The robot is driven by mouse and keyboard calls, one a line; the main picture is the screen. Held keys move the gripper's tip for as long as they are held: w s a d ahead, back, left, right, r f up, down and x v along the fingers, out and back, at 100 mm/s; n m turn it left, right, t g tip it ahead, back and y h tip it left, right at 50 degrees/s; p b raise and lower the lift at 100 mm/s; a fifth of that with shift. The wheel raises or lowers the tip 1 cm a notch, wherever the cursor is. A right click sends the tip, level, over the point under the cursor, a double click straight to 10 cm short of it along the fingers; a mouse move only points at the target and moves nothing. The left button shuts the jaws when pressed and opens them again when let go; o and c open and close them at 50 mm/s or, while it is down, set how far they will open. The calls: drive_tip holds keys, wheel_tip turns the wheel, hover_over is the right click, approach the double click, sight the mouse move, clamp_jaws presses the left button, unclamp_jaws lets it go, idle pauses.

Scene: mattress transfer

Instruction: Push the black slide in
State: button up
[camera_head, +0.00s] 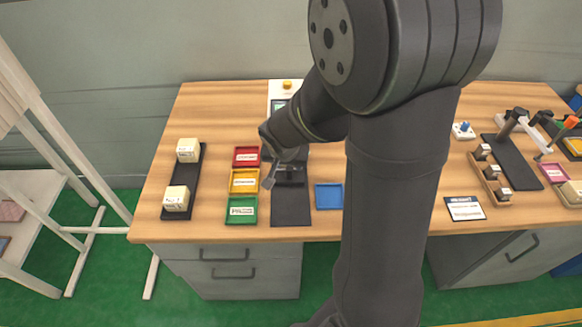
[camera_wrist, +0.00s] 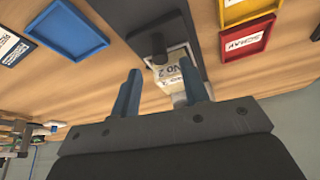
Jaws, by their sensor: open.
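A long black plate (camera_head: 291,212) lies at the middle of the table, with a dark fixture (camera_head: 290,175) on it that looks like the black slide; my arm partly hides it. In the wrist view the black plate (camera_wrist: 150,15) bears a dark round post (camera_wrist: 158,44) beside a pale box marked "NO 2" (camera_wrist: 168,77), which sits in a light frame. My gripper (camera_head: 268,182) is at the left side of the fixture. In the wrist view my gripper (camera_wrist: 161,88) is open, its two blue fingers apart with the box seen between them. I cannot tell whether they touch anything.
Red (camera_head: 246,156), yellow (camera_head: 244,181) and green (camera_head: 241,210) trays stand left of the plate, a blue tray (camera_head: 329,196) right. A black strip (camera_head: 183,178) with two pale boxes lies far left. A device with a yellow button (camera_head: 287,86) stands behind. Other stations fill the right.

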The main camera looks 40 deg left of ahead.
sight(289, 168)
drive_tip(key=shift+x, duration=2.95)
drive_tip(key=shift+w+a+r, duration=0.1)
clamp_jaws()
